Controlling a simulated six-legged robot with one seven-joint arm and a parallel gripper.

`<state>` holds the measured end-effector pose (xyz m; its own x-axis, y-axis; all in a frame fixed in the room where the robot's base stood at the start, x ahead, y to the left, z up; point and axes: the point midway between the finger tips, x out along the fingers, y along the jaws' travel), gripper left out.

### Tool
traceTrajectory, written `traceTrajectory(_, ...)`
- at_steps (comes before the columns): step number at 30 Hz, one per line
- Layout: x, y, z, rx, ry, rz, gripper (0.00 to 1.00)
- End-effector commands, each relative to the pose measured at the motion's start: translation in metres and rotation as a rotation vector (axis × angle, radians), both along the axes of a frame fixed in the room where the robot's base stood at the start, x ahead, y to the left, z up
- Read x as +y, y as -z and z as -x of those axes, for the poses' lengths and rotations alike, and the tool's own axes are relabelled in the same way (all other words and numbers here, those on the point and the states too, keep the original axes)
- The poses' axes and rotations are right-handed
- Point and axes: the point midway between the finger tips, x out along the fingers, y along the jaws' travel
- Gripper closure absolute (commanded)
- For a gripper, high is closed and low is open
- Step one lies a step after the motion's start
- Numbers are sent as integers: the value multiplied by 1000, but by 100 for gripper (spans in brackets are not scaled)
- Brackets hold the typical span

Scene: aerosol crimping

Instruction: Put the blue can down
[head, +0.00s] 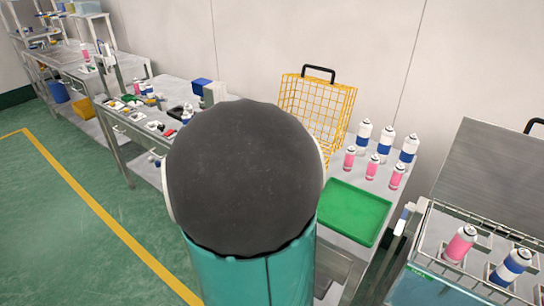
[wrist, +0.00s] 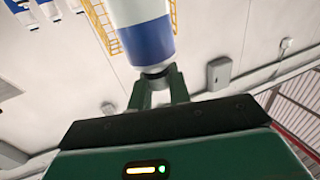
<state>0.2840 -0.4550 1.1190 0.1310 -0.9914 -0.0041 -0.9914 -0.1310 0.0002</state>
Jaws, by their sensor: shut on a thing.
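My gripper (wrist: 157,76) is shut on the narrow end of a white can with a blue band, the blue can (wrist: 147,42), in the wrist view. The held can's far end runs out of the top of that view, so what lies beyond it is hidden. In the head view a big dark round part of my own arm fills the middle, and neither the gripper nor the held can shows there. Three other blue-banded cans (head: 385,141) stand on the bench at the wall, behind several pink cans (head: 372,167).
A green tray (head: 353,212) lies empty on the bench before the cans. A yellow wire basket (head: 317,103) stands behind. At right, a wire rack (head: 470,225) holds a pink and a blue-banded can. A cluttered bench (head: 122,128) is at left; green floor is open.

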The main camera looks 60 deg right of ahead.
Motion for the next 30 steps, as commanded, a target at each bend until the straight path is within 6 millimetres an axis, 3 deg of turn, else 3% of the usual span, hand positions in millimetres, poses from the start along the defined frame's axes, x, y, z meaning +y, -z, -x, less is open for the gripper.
traceTrajectory(7, -50, 23, -8, 2, 3, 0, 100)
traceTrajectory(15, -82, 64, -13, 3, -1, -1, 100)
traceTrajectory(23, -96, 80, -14, 1, -2, 0, 100)
traceTrajectory(30, -98, 111, -15, 1, -3, -1, 100)
